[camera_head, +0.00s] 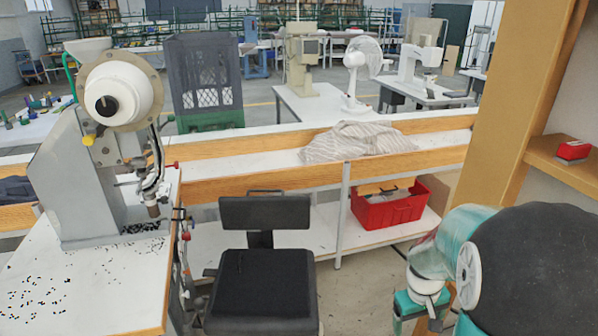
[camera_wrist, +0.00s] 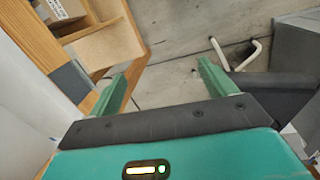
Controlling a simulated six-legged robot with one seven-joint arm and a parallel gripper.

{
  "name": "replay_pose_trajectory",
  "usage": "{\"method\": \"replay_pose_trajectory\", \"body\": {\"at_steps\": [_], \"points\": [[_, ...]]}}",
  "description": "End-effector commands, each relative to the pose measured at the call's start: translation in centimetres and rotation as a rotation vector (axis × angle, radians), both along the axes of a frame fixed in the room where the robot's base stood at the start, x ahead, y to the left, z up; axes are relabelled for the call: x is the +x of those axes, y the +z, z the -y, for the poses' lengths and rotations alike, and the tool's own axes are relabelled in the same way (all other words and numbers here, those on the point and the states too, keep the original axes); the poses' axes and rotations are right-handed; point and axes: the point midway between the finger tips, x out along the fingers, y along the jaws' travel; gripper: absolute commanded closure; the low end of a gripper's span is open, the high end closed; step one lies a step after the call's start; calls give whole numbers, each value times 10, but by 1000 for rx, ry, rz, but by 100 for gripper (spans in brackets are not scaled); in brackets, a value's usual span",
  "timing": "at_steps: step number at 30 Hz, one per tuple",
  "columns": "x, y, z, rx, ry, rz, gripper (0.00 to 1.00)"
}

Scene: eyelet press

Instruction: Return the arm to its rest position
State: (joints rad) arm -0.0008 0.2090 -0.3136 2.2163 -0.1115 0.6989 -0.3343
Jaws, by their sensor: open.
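My gripper (camera_wrist: 160,85) shows in the wrist view with its two green fingers spread wide apart. Nothing is between the fingers, and bare grey floor shows beyond them. In the head view, part of my teal and black arm fills the lower right corner, beside the wooden post. The fingertips cannot be made out in the head view. The eyelet press (camera_head: 75,170) stands on a white table (camera_head: 100,285) at the left, well apart from my arm. Small dark eyelets lie scattered on that table.
A black chair (camera_head: 262,285) stands right of the press table. A red crate (camera_head: 390,208) sits on the lower shelf of a long bench with striped cloth (camera_head: 358,142) on top. A wooden post (camera_head: 515,80) and a shelf with a red box (camera_head: 573,150) are close at the right.

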Motion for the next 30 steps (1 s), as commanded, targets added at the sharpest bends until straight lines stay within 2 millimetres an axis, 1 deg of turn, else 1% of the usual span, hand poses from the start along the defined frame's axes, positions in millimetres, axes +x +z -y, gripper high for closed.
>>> {"method": "replay_pose_trajectory", "body": {"at_steps": [1, 5, 9, 14, 18, 21, 24, 27, 30], "points": [[-1, 18, -11, 15, -6, 39, 17], [-9, 57, -36, 49, -23, 117, 17], [-22, 95, -62, 83, -38, 199, 17], [-44, 134, -89, 114, -49, 289, 17], [-68, 163, -110, 135, -58, 365, 17], [-86, 180, -124, 147, -63, 418, 17], [-103, 193, -135, 156, -68, 464, 17], [-115, 200, -142, 160, -73, 494, 17], [-121, 203, -146, 162, -75, 509, 17]]}}
